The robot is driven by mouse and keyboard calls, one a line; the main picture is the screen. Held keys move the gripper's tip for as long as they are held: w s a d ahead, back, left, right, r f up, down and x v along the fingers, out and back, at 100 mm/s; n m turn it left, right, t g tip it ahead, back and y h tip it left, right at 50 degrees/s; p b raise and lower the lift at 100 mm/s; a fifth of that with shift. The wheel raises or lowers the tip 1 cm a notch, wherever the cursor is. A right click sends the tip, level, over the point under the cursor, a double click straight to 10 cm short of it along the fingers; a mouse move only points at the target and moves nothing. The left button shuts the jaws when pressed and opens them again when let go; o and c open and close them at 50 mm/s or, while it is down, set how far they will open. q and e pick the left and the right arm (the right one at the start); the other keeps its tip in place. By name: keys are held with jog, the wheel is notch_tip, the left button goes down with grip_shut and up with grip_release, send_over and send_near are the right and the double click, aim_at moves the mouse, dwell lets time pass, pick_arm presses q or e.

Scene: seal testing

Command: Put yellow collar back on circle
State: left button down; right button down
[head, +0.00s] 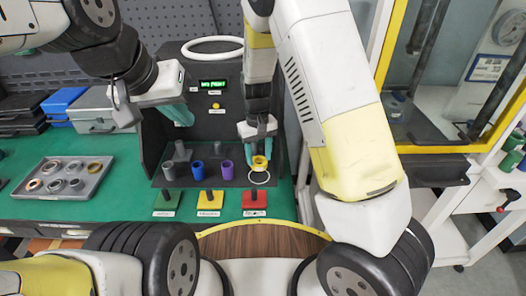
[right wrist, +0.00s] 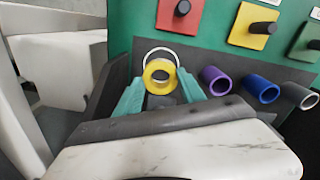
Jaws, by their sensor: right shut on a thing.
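The yellow collar (head: 260,162) is held between the teal fingertips of my right gripper (head: 260,158). The right wrist view also shows the collar (right wrist: 149,75) between the two fingers, its round opening visible. The white circle (head: 259,183) is marked on the dark shelf of the test station. In the head view the collar overlaps the circle's far part. In the right wrist view the circle (right wrist: 161,48) shows as an arc past the collar. I cannot tell whether the collar touches the shelf. My left gripper (head: 178,115) hangs at the station's left side; its finger gap is unclear.
Purple (head: 227,169), blue (head: 197,171) and grey (head: 169,171) cylinders stand on the shelf left of the circle. Red (head: 255,200), yellow (head: 210,200) and green (head: 167,201) pegged plates lie in front. A grey tray (head: 90,187) with several rings is at left.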

jog(key=shift+f, duration=2.35)
jog(key=shift+f, duration=0.1)
jog(key=c, duration=0.7)
grip_release()
jog(key=s+d+r+m+t+y, duration=0.1)
jog(key=s+d+r, duration=0.1)
jog(key=r, duration=0.8)
jog(key=s+d+r+y, duration=0.1)
jog(key=s+d+r, duration=0.15)
jog(key=r, duration=0.85)
jog(key=s+d+r+m+t, duration=0.1)
jog(key=s+d+r+t, duration=0.1)
jog(key=s+d+r, duration=0.3)
jog(key=s+d+r+m+t, duration=0.2)
jog(key=s+r, duration=0.4)
jog(key=s, duration=0.4)
jog(key=d+t, duration=0.1)
jog(key=d, duration=0.1)
jog(key=shift+d, duration=0.35)
